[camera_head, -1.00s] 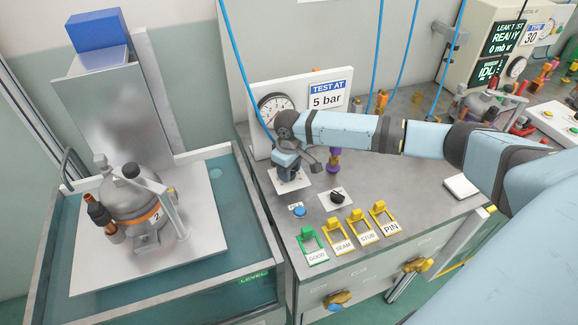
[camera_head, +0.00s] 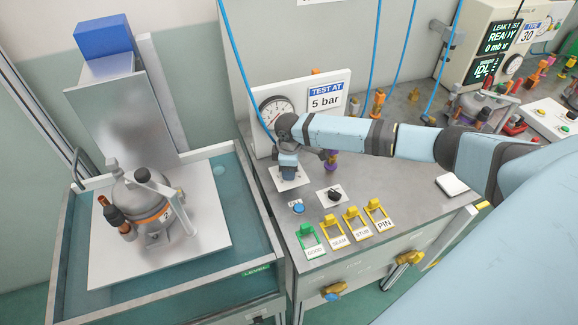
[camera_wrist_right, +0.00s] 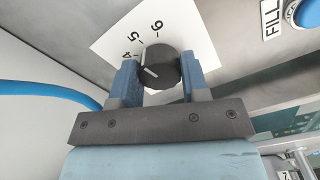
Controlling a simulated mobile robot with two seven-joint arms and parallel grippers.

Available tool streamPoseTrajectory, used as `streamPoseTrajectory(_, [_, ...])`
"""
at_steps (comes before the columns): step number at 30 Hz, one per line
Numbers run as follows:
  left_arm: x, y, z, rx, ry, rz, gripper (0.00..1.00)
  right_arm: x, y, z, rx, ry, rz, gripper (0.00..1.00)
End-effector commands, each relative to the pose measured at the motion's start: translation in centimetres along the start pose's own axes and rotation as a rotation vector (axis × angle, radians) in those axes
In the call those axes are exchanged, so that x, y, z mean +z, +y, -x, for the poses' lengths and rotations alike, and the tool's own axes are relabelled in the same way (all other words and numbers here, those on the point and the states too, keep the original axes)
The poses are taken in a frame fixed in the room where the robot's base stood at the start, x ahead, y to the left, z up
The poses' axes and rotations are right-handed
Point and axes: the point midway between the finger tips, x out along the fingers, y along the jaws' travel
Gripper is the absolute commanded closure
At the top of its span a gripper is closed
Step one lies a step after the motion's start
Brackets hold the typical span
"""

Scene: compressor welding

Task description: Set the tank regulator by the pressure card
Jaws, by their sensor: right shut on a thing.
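The pressure card (camera_head: 326,96) reads "TEST AT 5 bar" and stands on the white panel behind the bench. A round gauge (camera_head: 276,111) is left of it; its exact reading is too small to tell. My right gripper (camera_head: 288,172) is pointed down at the regulator's white dial plate (camera_head: 291,180). In the right wrist view its two blue fingers (camera_wrist_right: 161,82) are shut on the black regulator knob (camera_wrist_right: 162,66). The numbers 4, 5 and 6 show on the plate (camera_wrist_right: 188,36); the knob's white line points toward the upper left. My left gripper is out of view.
A water tank (camera_head: 235,235) with a compressor (camera_head: 143,205) on its plate is at left. On the bench are a blue button (camera_head: 299,209), a black selector (camera_head: 334,194) and green and yellow tags (camera_head: 345,229). A leak tester (camera_head: 495,45) stands at right.

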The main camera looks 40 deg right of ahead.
Motion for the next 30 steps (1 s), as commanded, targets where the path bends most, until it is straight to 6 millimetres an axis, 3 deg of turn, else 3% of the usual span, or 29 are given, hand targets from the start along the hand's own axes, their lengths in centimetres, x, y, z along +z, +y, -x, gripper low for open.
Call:
streamPoseTrajectory(12, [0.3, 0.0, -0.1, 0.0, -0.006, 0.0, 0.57, -0.1, 0.0, 0.1, 0.001, 0.003, 0.007, 0.82])
streamPoseTrajectory(13, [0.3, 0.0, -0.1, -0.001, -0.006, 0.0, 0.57, -0.1, 0.1, 0.1, 0.001, 0.003, 0.007, 0.54])
streamPoseTrajectory(16, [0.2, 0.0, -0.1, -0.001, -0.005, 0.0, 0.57, -0.1, 0.0, 0.1, 0.001, 0.002, 0.007, 0.33])
streamPoseTrajectory(25, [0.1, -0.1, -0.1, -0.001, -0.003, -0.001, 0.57, 0.0, 0.0, 0.2, 0.001, 0.002, 0.006, 0.33])
streamPoseTrajectory(30, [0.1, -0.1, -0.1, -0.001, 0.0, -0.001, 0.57, 0.0, 0.1, 2.0, 0.002, 0.002, 0.007, 0.33])
